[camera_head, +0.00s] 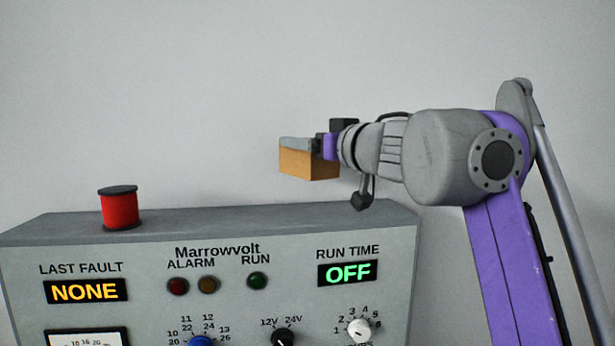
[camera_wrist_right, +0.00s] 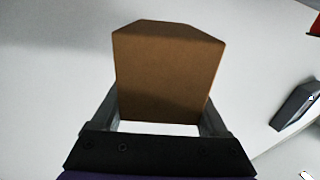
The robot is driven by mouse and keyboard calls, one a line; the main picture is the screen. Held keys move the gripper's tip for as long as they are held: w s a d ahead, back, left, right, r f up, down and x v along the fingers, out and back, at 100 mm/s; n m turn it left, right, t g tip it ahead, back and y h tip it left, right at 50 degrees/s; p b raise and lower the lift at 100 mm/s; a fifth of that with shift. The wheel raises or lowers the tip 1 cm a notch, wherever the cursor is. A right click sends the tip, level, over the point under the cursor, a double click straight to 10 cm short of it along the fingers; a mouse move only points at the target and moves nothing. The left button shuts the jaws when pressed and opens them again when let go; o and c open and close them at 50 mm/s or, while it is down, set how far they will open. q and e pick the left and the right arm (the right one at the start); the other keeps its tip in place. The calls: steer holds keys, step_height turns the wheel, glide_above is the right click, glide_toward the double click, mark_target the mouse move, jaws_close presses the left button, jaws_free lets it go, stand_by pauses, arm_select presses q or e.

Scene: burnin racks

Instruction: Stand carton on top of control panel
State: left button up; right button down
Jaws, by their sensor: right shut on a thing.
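A small brown carton (camera_head: 309,164) is held in my right gripper (camera_head: 297,144), above the right part of the control panel's top. In the right wrist view the carton (camera_wrist_right: 165,75) sits between the two fingers of the right gripper (camera_wrist_right: 160,118), which are shut on its sides. The grey control panel (camera_head: 300,218) stands at lower left in the head view, with a flat top. A gap shows between the carton's underside and the panel top. My left gripper is in neither view.
A red spool (camera_head: 120,208) with black ends stands on the left part of the panel top. The top between the spool and the right end is bare. A plain pale wall (camera_head: 180,90) is behind. A dark grey object (camera_wrist_right: 297,104) shows at the right wrist view's right edge.

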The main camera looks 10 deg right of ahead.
mark_target(307, 179)
steer(key=shift+w+f+b, duration=0.2)
steer(key=shift+w+f, duration=0.1)
steer(key=shift+f, duration=0.2)
steer(key=shift+w+f+b, duration=0.15)
steer(key=shift+w+f, duration=0.1)
steer(key=shift+f, duration=0.2)
steer(key=shift+s+f, duration=0.1)
steer(key=shift+f, duration=0.25)
steer(key=shift+s+f+b, duration=0.35)
steer(key=shift+s+f, duration=0.05)
steer(key=shift+s, duration=0.1)
steer(key=f, duration=0.1)
steer(key=w+f+b, duration=0.1)
steer(key=f, duration=0.1)
steer(key=shift+f, duration=0.3)
steer(key=shift+s, duration=0.25)
steer(key=shift+w, duration=0.25)
steer(key=shift+f, duration=0.2)
steer(key=shift+c, duration=1.4)
jaws_free()
steer(key=shift+o, duration=1.3)
steer(key=shift+s, duration=0.15)
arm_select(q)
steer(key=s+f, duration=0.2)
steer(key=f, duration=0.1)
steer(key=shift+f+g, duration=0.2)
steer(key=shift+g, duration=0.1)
arm_select(e)
steer(key=shift+r, duration=0.1)
